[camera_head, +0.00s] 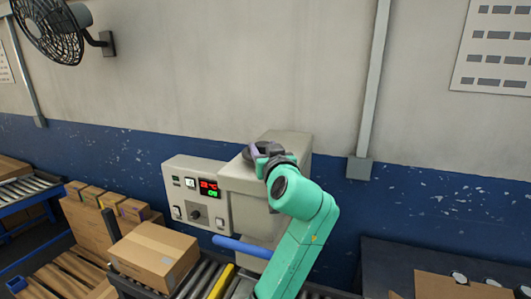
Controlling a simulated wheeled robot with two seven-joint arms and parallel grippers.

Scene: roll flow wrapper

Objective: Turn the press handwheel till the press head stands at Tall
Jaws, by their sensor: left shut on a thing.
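The press is a beige machine (268,185) in the middle of the view. The dark handwheel (266,147) sits on its top and is partly covered by my gripper. My left gripper (259,155), at the end of a green arm, is shut on the handwheel at the machine's top. A control panel (196,193) with switches, a knob and red and green lit digits is joined to the machine's left side. I cannot make out a Tall mark or the press head's height. My right gripper is not in view.
A cardboard box (153,256) lies left of the machine, by a roller conveyor (201,279). A blue bar (242,247) crosses in front of the machine. More cartons (90,225) stand at the left. An open box (450,287) is at the lower right.

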